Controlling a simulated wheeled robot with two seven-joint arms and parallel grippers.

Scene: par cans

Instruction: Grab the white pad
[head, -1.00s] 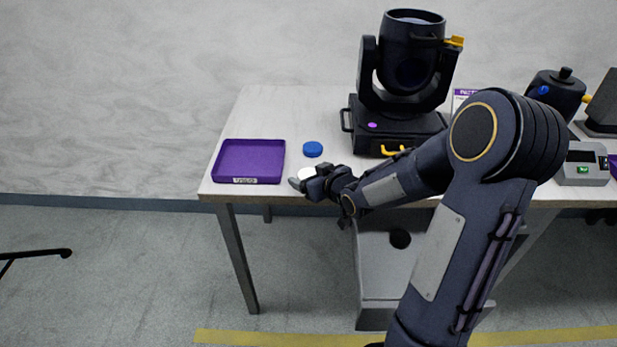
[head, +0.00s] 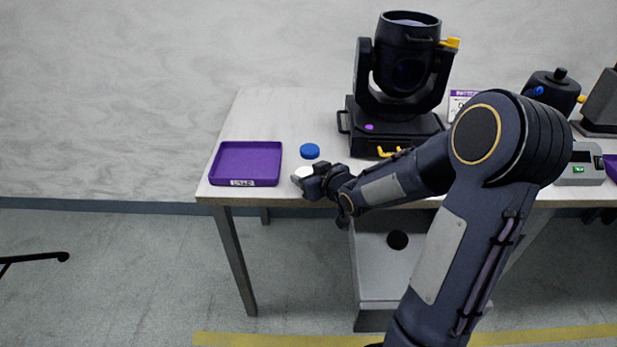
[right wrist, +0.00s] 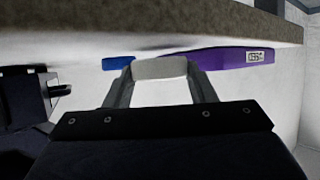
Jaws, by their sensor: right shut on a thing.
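The white pad (head: 304,172) is a small round disc near the front edge of the table, between the purple tray and my right arm. My right gripper (head: 307,180) reaches it from the right and is shut on it. In the right wrist view the white pad (right wrist: 160,68) sits between the two fingertips of my right gripper (right wrist: 161,72), touched on both sides. I cannot tell whether it rests on the table or is just above it. My left gripper is not in view.
A blue pad (head: 310,151) lies just behind the white one. A shallow purple tray (head: 241,183) with a label stands to the left. A large black moving-head light (head: 400,75) stands behind my forearm. A grey device (head: 580,172) sits at the right.

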